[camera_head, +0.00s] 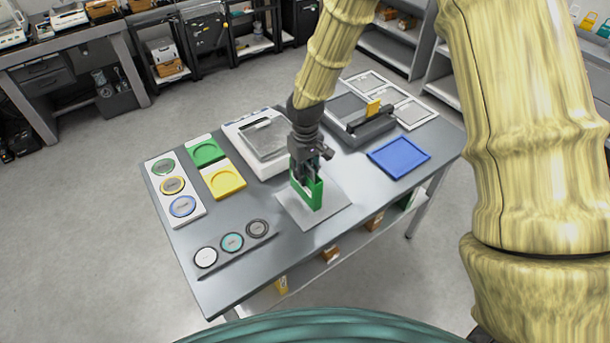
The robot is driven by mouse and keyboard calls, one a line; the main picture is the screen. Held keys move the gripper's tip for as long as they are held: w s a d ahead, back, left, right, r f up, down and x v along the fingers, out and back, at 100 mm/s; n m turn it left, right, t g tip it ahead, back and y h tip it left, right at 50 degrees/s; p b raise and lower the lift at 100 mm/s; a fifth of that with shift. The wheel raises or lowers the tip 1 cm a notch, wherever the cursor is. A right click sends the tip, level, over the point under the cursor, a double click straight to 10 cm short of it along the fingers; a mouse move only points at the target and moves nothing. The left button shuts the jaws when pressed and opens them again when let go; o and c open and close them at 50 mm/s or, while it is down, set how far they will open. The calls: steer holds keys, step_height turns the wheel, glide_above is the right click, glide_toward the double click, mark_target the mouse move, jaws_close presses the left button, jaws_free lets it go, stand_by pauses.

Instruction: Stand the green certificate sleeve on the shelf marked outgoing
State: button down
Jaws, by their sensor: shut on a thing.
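The green certificate sleeve (316,196) stands upright, seen with a white area in its face, over the light grey mat (335,212) at the table's front middle. My gripper (307,177) is above it with its fingers down, shut on the sleeve's upper part. The fingers hide some of the sleeve. I cannot tell whether its lower edge touches the mat. No outgoing mark is readable; a shelf at the far upper right (596,38) carries small coloured upright pieces.
The table (232,282) holds a white-framed scale (243,139), a dark grey device with a yellow piece (375,128), a blue tray (398,157), green and yellow trays (223,191) and several round discs. Boxes sit on its under-shelf. My arm hides part of the right.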

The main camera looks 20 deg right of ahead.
steer(key=shift+w+f+p, duration=0.15)
steer(key=shift+f+p, duration=0.8)
steer(key=shift+f, duration=0.8)
steer(key=shift+f, duration=0.2)
steer(key=c, duration=1.2)
jaws_free()
steer(key=shift+r, duration=0.1)
steer(key=shift+o, duration=0.2)
